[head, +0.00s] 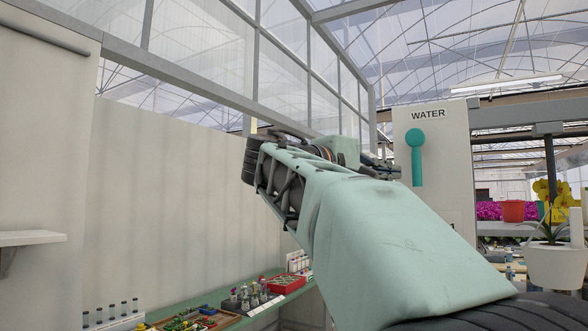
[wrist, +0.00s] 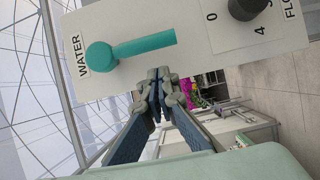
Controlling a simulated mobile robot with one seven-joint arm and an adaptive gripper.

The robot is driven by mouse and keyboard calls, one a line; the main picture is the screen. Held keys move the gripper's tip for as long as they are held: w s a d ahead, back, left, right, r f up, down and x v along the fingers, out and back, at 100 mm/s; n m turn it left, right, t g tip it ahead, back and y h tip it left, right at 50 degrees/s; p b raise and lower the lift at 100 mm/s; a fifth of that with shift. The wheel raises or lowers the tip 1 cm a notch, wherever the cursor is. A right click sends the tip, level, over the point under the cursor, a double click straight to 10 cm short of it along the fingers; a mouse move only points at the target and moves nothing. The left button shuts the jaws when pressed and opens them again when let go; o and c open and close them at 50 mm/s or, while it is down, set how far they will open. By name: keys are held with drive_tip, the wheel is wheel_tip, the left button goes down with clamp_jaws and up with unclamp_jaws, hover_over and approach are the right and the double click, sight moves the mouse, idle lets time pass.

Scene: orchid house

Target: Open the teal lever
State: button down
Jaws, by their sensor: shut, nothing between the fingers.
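The teal lever (head: 416,158) is on a white panel (head: 441,190) marked WATER. In the head view its round hub is at the top and its handle hangs straight down. In the wrist view the picture is turned, and the lever (wrist: 135,47) points right from its hub. My gripper (wrist: 157,80) is shut and empty, its fingertips just below the handle in that picture. In the head view my gripper (head: 393,172) shows just left of the handle, partly hidden by my arm. I cannot tell whether the fingertips touch the lever or panel.
A dark knob (wrist: 246,8) with a numbered scale sits on the same panel. At right, a white pot (head: 555,266) holds a yellow orchid. Below left, a green bench (head: 210,298) carries a red tray (head: 286,284) and small bottles. A white shelf (head: 30,238) juts from the left wall.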

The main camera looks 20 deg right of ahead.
drive_tip(key=shift+s+d, duration=0.4)
drive_tip(key=shift+s, duration=0.35)
drive_tip(key=shift+s, duration=0.1)
